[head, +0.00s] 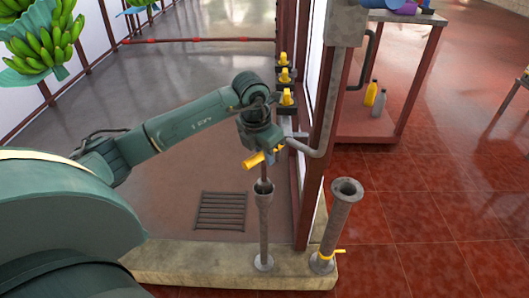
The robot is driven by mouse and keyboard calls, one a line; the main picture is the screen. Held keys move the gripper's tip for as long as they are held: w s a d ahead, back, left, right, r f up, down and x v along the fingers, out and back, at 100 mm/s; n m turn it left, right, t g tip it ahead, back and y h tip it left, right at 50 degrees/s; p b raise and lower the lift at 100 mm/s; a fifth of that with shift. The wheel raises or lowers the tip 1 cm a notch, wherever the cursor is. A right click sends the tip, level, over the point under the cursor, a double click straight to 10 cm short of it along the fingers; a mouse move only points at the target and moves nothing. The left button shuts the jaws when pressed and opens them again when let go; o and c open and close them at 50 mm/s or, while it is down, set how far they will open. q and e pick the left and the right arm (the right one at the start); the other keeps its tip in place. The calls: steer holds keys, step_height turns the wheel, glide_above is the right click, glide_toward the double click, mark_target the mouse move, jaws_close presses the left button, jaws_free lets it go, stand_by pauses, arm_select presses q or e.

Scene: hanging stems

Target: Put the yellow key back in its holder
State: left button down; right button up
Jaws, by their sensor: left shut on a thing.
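My left gripper (262,146) is shut on the yellow key (254,160), whose yellow handle sticks out tilted to the lower left. A thin dark shaft runs down from the handle towards the cup-shaped top of a slim grey post (264,222). I cannot tell whether the shaft's tip is inside that cup. To the right, a thicker grey tube (336,222) with an open flared top and a yellow band (326,257) near its foot stands slightly tilted; it looks like a holder. My right gripper is not in view.
Several yellow-handled fittings (286,97) line the red-brown frame behind the gripper. A grey pipe (317,140) bends close to its right. A concrete kerb (200,265) carries the post and tube. A floor grate (220,211) lies left.

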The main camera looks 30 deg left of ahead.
mark_target(265, 179)
arm_select(q)
steer(key=shift+f+b, duration=1.65)
steer(key=shift+f, duration=0.85)
stand_by(1.3)
steer(key=c, duration=0.8)
jaws_free()
steer(key=shift+c, duration=0.2)
